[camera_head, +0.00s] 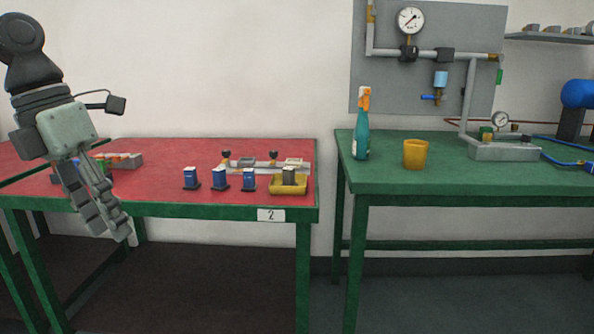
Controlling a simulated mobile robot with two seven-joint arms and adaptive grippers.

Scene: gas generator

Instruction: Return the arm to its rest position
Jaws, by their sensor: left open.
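My left arm comes in from the left edge. My left gripper (112,222) hangs tilted down in front of the red-topped table (150,187), its fingertips a little below the table's front edge in the picture. The fingers are apart and nothing shows between them. It hides part of the table's left side and some of the objects there. My right gripper is not in view.
Several blue containers (220,179) stand near the table's front edge, beside a yellow tray (275,187) holding a dark block. On the green table (455,178) at right stand a spray bottle (361,137), a yellow cup (415,154) and gauge piping (503,151).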

